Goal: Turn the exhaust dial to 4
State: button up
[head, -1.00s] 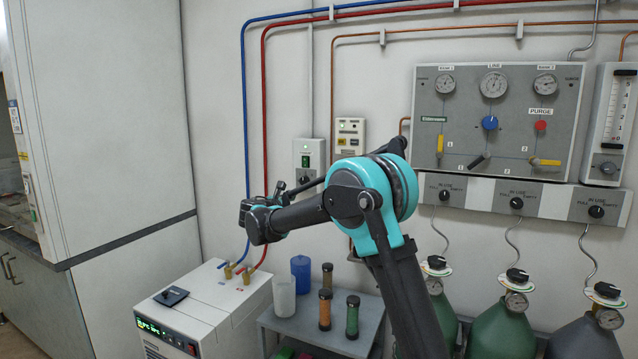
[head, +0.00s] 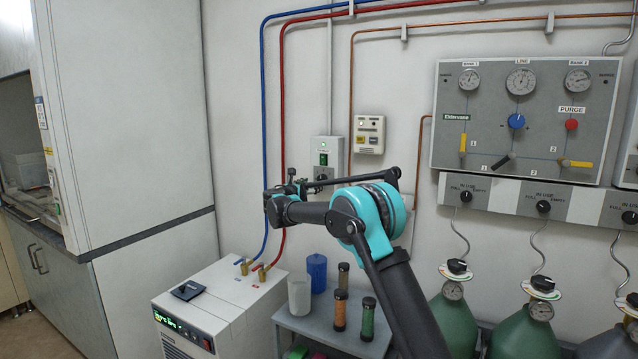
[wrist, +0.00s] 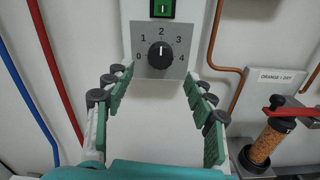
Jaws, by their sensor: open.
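The exhaust dial (wrist: 161,55) is a round black knob on a grey plate marked 0 to 4. Its white pointer line points up at 2 in the wrist view. In the head view the dial (head: 322,174) sits low on the grey wall box, partly hidden by my arm. My gripper (wrist: 160,92) is open, with green-padded fingers spread left and right below and beside the dial plate. Nothing is between the fingers, and they do not appear to touch the dial. In the head view my gripper (head: 284,188) is small and dark, near the wall box.
A green switch (wrist: 163,8) is above the dial. A red pipe (wrist: 52,55) and a blue pipe (wrist: 30,105) run at left; a copper pipe (wrist: 216,35) is at right. An orange-filled cylinder (wrist: 268,142) is lower right. A chiller (head: 222,305) stands below.

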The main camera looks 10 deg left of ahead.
jog(key=x, duration=0.6)
jog(key=shift+w, duration=0.15)
jog(key=c, duration=1.2)
